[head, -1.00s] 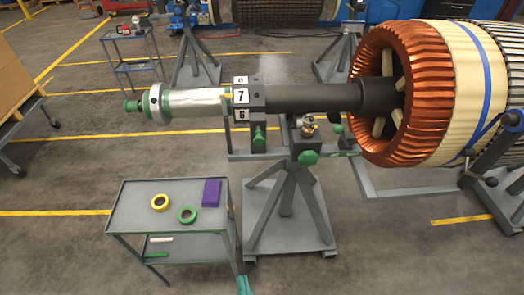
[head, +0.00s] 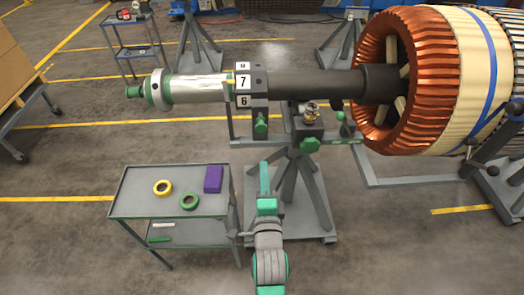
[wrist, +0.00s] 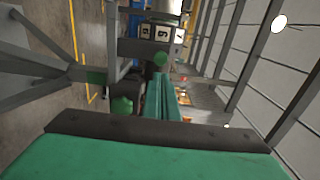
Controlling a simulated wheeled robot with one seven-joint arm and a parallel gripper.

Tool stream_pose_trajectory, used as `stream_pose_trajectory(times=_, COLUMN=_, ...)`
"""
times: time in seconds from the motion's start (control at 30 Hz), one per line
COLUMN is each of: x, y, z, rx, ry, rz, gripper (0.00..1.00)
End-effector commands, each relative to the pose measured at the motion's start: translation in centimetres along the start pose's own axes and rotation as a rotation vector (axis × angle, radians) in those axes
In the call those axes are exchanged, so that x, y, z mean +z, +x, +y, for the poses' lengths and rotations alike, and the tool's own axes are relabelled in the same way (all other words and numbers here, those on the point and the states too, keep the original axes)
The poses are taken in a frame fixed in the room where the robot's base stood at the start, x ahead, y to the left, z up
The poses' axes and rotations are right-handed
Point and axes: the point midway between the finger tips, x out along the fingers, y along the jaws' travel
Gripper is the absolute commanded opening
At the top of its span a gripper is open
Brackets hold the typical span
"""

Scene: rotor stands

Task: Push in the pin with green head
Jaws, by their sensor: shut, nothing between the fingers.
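Several green-headed parts are in view, and I cannot tell for certain which is the pin. One round green head (head: 261,125) sits under the number blocks below the shaft; it also shows in the wrist view (wrist: 161,58), just beyond my fingertips. A larger green knob (head: 310,145) is on the front of the stand, and it shows in the wrist view (wrist: 121,105) left of the fingers. My gripper (head: 264,165) is shut and empty, its teal fingers pointing toward the stand below the first green head. In the wrist view the fingertips (wrist: 159,76) appear apart from it.
The grey stand (head: 312,195) carries the rotor shaft (head: 310,83), which enters the copper-wound stator (head: 385,90) at right. Floor between cart and shaft is clear.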

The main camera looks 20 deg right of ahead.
Motion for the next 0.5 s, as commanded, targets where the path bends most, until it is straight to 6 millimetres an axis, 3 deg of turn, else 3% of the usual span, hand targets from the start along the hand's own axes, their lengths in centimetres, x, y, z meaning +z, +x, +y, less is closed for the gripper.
stream_pose_trajectory(times=0.5, x=0.0, y=7.7, z=-0.1, rx=-0.001, ry=-0.002, rz=0.0, gripper=0.0)
